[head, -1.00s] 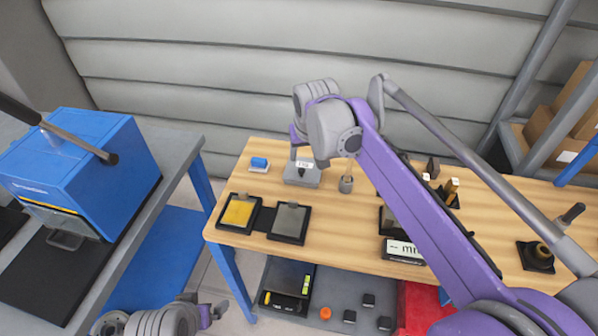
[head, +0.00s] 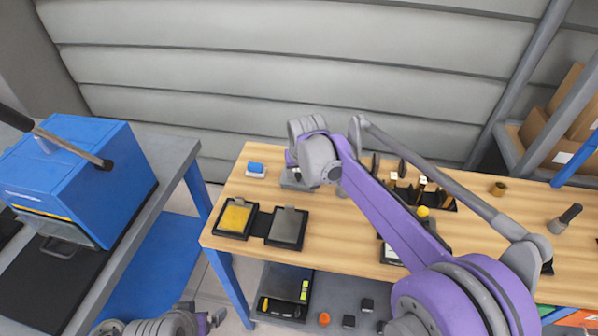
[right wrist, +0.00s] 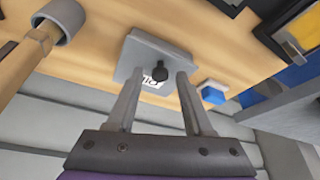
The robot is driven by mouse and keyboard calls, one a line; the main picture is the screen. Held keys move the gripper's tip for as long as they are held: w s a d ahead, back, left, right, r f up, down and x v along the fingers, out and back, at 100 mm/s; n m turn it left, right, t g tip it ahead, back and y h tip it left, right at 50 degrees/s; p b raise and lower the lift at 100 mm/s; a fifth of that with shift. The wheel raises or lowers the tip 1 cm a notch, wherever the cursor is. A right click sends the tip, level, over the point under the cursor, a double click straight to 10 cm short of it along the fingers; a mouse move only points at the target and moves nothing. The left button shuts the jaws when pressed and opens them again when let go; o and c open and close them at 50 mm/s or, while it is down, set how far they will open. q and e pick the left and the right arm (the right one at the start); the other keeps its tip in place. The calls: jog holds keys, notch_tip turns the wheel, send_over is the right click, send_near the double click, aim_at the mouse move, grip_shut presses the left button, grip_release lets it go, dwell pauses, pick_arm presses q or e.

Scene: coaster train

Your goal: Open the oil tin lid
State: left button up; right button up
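I cannot tell for certain which item is the oil tin. A small grey box (right wrist: 168,58) with a white label and a black knob (right wrist: 160,74) stands at the back of the wooden table. In the head view this box (head: 291,184) is partly hidden by my right wrist. My right gripper (right wrist: 158,73) is open and empty, its fingertips on either side of the knob in the wrist view; contact cannot be told. Two joined black trays lie in front, one with a yellow pad (head: 235,217), one with a grey plate (head: 287,228). My left gripper (head: 210,320) is low at the left, away from the table.
A blue block (head: 256,169) lies left of the grey box. A grey cup-like piece (right wrist: 64,18) is close by on the other side. Dark upright tools (head: 402,169) stand farther right. A blue machine (head: 67,175) is on the left bench. The wooden table's (head: 330,249) front middle is clear.

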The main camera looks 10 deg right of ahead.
grip_shut()
dwell(1.2)
